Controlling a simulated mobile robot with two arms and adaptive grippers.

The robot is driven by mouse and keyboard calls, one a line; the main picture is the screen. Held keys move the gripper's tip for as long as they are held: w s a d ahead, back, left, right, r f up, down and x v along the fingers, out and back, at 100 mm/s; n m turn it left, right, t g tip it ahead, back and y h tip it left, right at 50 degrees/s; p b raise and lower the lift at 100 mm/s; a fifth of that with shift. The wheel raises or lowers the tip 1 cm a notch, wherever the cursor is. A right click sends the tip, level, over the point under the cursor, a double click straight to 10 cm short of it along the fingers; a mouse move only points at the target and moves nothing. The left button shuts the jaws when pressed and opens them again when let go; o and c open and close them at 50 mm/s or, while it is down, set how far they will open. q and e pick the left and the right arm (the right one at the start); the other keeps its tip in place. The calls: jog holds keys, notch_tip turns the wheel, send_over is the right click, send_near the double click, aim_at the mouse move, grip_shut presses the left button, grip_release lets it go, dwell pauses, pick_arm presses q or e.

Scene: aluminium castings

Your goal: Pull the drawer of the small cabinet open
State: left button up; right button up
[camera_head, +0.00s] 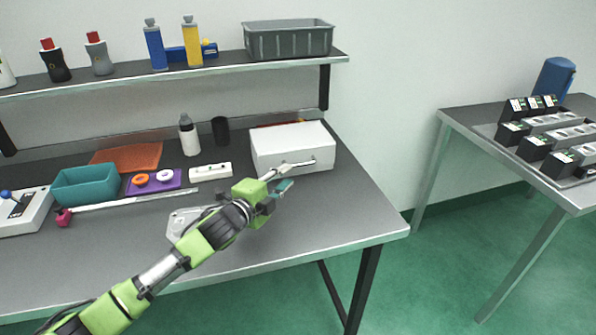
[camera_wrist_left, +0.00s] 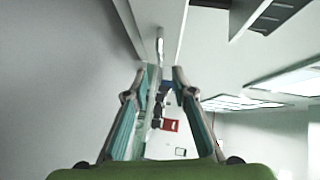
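The small white cabinet (camera_head: 292,142) stands on the workbench near its right end. Its front faces the bench's front edge and carries a pale bar handle (camera_head: 302,165). The drawer looks shut. My left gripper (camera_head: 284,182) is just in front of the cabinet, near the left part of the handle. In the left wrist view the two teal-padded fingers (camera_wrist_left: 160,78) stand apart, with nothing gripped. The handle (camera_wrist_left: 160,46) shows ahead, in line with the gap between the fingertips. Contact with it cannot be made out. My right gripper is not in view.
On the bench left of the cabinet are a white block (camera_head: 210,172), a bottle (camera_head: 190,136), a black cup (camera_head: 220,131) and a teal bin (camera_head: 86,184). A grey casting (camera_head: 184,220) lies behind my arm. The bench right of the cabinet is clear.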

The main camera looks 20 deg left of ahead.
aim_at(293, 150)
pick_arm(q)
jog(key=b+x, duration=0.3)
jog(key=x, duration=0.4)
jog(key=shift+a+f, duration=0.1)
jog(key=shift+f, duration=0.05)
jog(key=shift+w+b, duration=0.3)
jog(key=shift+w, duration=0.2)
grip_shut()
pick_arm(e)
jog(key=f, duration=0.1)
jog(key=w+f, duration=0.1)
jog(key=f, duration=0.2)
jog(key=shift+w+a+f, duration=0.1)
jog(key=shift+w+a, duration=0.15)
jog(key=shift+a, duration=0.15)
